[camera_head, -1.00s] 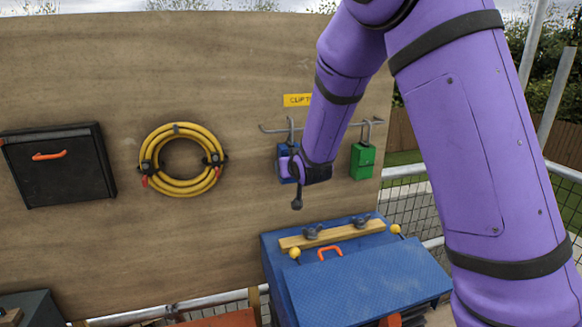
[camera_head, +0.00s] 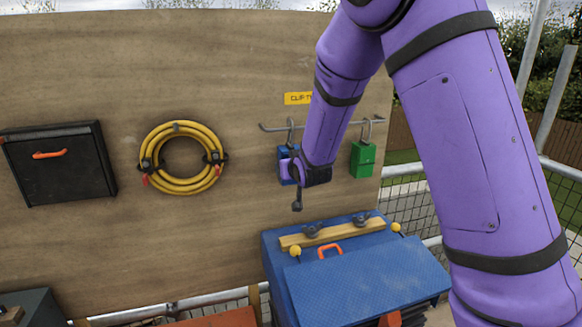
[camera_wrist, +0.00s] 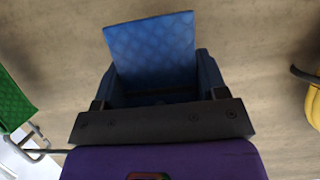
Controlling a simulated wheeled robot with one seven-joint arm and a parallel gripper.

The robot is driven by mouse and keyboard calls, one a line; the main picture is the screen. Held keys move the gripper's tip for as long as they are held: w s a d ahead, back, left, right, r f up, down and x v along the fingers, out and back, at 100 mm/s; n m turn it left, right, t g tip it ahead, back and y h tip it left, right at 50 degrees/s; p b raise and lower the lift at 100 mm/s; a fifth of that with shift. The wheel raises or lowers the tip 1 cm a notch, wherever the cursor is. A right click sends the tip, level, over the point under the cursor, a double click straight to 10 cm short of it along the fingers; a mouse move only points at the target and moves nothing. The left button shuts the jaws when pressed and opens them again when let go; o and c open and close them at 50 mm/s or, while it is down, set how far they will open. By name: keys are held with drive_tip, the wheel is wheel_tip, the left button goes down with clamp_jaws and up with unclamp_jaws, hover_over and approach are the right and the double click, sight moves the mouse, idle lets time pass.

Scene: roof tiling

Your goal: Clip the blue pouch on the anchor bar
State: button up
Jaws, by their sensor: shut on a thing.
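The blue pouch (camera_head: 285,163) is at the anchor bar (camera_head: 270,128), near its left end. Its hook shows at the bar above it. In the wrist view the blue pouch (camera_wrist: 150,55) fills the middle, between the two fingers. My gripper (camera_head: 292,170) is shut on the pouch. In the wrist view my gripper (camera_wrist: 160,110) lies across its lower part. My wrist hides part of the pouch and the middle of the bar in the head view. I cannot tell whether the hook bears the pouch's weight.
A green pouch (camera_head: 362,159) hangs from the bar's right end. A yellow label (camera_head: 298,98) is above the bar. A coiled yellow hose (camera_head: 183,186) and a black box (camera_head: 60,180) are on the board to the left. A blue chest (camera_head: 365,285) stands below.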

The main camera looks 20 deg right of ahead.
drive_tip(key=shift+f, duration=0.1)
idle(0.3)
drive_tip(key=shift+d+f, duration=0.1)
drive_tip(key=shift+f, duration=0.2)
drive_tip(key=o, duration=1.3)
drive_tip(key=shift+c, duration=0.2)
drive_tip(key=shift+s+f, duration=0.1)
